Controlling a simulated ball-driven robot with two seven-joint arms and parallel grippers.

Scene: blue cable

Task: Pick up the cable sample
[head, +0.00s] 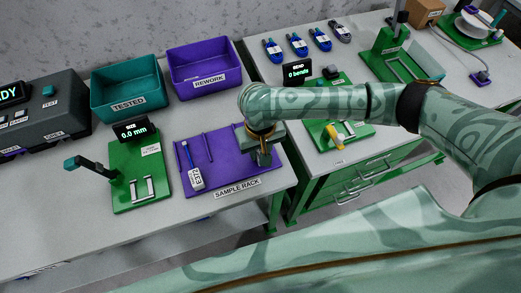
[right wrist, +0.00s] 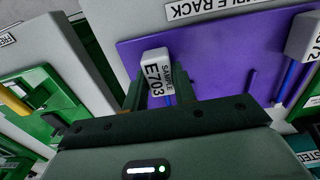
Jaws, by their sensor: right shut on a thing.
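The purple sample rack (head: 222,172) lies flat on the left table. My right gripper (head: 263,158) is over its right end, pointing down. In the right wrist view my right gripper (right wrist: 157,88) is shut on a cable sample with a white tag reading "SAMPLE E703" (right wrist: 157,66); a bit of blue cable (right wrist: 170,101) shows below the tag. In the head view the gripper mostly hides this sample. A second blue cable sample with a white tag (head: 196,179) lies at the rack's left side, and its tag also shows in the right wrist view (right wrist: 305,38).
A green gauge fixture (head: 150,160) reading 0.0 mm stands left of the rack. Behind are a teal TESTED bin (head: 127,102) and a purple REWORK bin (head: 204,80). A green bend fixture (head: 345,138) with a yellow handle is on the right table, beyond a gap.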

